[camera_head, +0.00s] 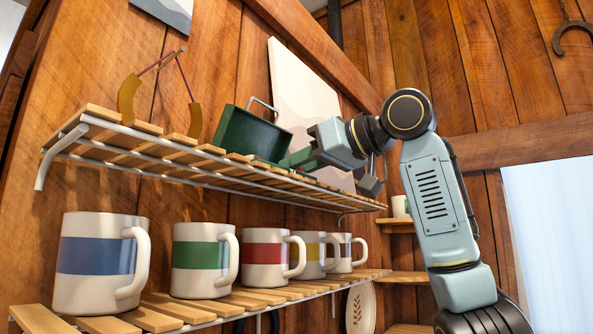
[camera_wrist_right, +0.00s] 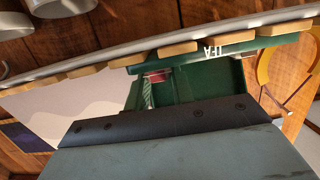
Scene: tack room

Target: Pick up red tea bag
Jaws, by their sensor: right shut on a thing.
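A dark green tea tin (camera_head: 287,160) stands on the upper slatted shelf with its lid (camera_head: 252,133) raised. My right gripper (camera_head: 312,152) is at the tin's right end, its fingertips mostly hidden. In the right wrist view the green tin (camera_wrist_right: 208,80) appears upside down with white letters on its rim. A small red tea bag (camera_wrist_right: 157,76) shows at the tin, just beyond the dark edge of my right gripper and in line with its middle. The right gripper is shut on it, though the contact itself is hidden. My left gripper is out of view.
The upper shelf (camera_head: 180,150) also holds an ochre curved object (camera_head: 128,100) at left and a pale board (camera_head: 300,85) behind the tin. Several banded mugs (camera_head: 265,258) stand on the lower shelf. A wooden wall lies close behind.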

